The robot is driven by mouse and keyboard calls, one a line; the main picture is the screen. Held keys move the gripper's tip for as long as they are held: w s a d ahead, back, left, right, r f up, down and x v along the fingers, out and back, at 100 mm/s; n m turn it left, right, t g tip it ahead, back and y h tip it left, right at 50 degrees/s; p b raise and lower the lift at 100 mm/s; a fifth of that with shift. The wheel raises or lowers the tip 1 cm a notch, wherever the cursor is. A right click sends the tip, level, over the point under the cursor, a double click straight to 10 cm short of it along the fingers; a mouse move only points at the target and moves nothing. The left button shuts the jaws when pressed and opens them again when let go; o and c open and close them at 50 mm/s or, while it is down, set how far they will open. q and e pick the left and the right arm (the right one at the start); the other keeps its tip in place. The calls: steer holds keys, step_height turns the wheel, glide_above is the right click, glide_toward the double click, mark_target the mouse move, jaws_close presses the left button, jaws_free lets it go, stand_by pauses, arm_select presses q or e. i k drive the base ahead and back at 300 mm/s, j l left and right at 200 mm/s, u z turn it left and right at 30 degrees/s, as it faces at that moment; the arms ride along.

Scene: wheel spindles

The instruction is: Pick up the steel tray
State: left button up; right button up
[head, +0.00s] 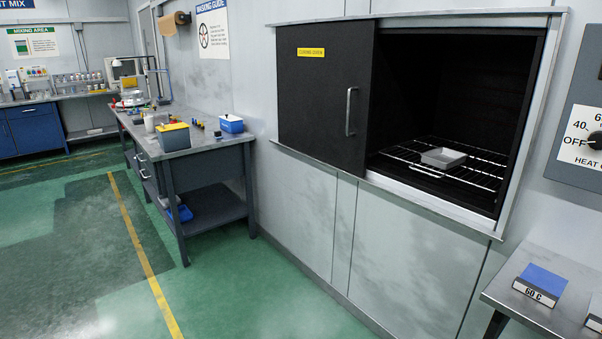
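A small grey steel tray (443,157) sits on a wire rack (473,176) inside a dark oven in the wall, right of centre in the head view. It looks empty and level. The oven's black sliding door (324,90) covers the left half of the opening, and the right half, with the tray, is uncovered. Neither of my grippers shows in the head view.
The oven's pale sill (430,200) runs below the opening. A steel table with a blue block labelled 60 C (540,283) stands at lower right. A cluttered workbench (190,145) stands at left. Green floor (225,290) in front is clear.

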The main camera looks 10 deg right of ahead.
mark_target(443, 158)
steer(key=i+z, duration=0.1)
steer(key=i, duration=0.55)
steer(key=i+j+z, duration=0.1)
steer(key=i, duration=0.55)
steer(key=i+j+z, duration=0.1)
steer(key=i, duration=0.55)
steer(key=j, duration=0.1)
